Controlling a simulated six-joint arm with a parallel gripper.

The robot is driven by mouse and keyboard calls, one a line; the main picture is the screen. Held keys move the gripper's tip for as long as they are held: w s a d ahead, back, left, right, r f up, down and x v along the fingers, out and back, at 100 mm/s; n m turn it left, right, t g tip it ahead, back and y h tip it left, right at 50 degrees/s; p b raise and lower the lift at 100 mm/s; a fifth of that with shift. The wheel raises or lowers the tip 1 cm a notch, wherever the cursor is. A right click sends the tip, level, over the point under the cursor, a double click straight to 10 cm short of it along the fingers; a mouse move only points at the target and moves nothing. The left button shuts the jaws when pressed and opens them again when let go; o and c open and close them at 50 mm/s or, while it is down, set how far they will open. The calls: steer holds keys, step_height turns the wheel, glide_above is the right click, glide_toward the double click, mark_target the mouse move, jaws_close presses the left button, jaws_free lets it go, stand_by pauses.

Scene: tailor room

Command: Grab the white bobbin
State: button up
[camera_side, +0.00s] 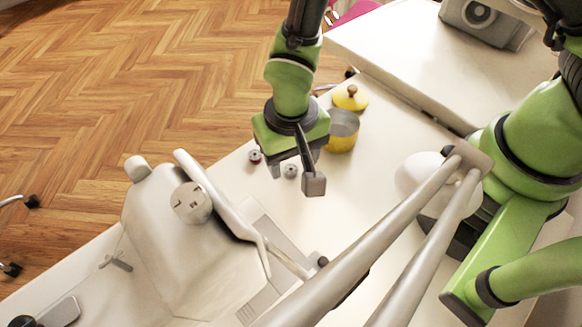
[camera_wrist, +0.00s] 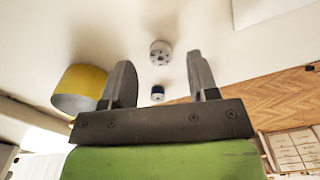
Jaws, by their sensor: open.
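The white bobbin (camera_side: 290,170) sits on the white table, just beneath my gripper (camera_side: 293,163) in the side view. In the wrist view the pale bobbin (camera_wrist: 160,52) with holes in its face shows beyond the fingertips, roughly centred between them. My gripper (camera_wrist: 159,70) is open, with nothing between its fingers. The exact height of the fingertips above the bobbin is hard to tell.
A small dark-topped spool (camera_wrist: 158,93) shows between the fingers in the wrist view. A sewing machine (camera_side: 190,245) stands in front.

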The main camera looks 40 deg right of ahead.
step_height(320, 180, down, 2)
steer(key=shift+f, duration=0.1)
steer(key=c, duration=1)
